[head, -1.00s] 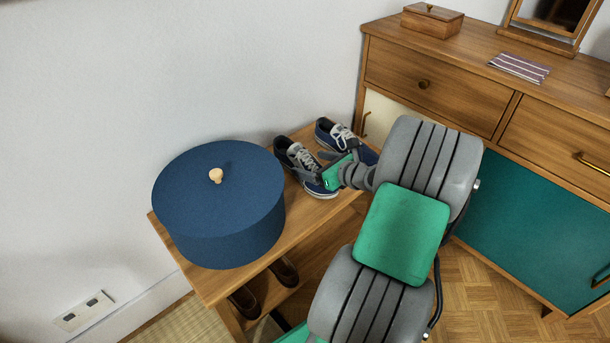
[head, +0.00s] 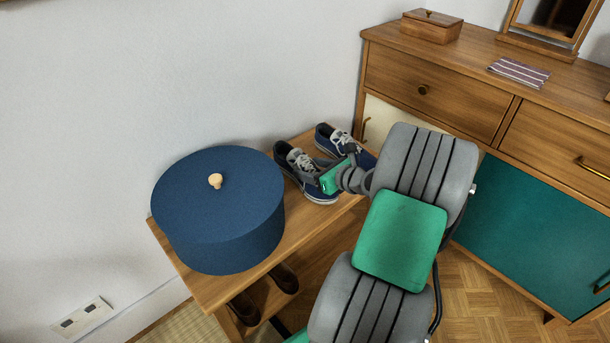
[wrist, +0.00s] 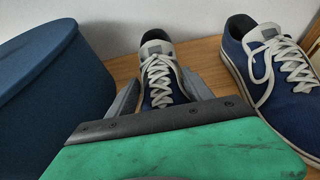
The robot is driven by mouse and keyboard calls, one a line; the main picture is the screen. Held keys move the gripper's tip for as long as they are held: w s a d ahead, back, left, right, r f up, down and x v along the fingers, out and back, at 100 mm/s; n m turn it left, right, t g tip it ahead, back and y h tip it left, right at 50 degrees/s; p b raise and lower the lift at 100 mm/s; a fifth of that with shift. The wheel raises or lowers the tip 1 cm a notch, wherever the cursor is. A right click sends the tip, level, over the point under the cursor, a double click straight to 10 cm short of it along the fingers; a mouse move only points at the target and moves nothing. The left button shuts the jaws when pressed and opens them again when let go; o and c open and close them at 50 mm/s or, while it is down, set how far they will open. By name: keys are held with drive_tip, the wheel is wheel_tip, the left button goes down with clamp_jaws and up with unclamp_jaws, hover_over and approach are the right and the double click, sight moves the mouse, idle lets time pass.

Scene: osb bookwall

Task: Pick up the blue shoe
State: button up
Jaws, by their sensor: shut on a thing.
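A pair of blue shoes with white laces stands on top of a wooden bench. The left blue shoe (head: 285,158) is partly hidden by my gripper (head: 317,170) in the head view. In the wrist view this shoe (wrist: 158,67) lies between my two grey fingers, and my gripper (wrist: 160,88) is shut on it. The shoe appears to rest on the bench; a lift cannot be made out. The right blue shoe (head: 324,136) stands beside it towards the dresser and also shows in the wrist view (wrist: 280,75).
A large round blue box (head: 215,225) with a knob stands on the bench (head: 300,222) just left of the held shoe. Brown shoes (head: 284,278) sit on the shelf below. The wall is close behind. A wooden dresser (head: 430,75) stands at the right.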

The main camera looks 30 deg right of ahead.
drive_tip(key=c, duration=0.4)
drive_tip(key=shift+c, duration=0.5)
drive_tip(key=shift+r, duration=0.1)
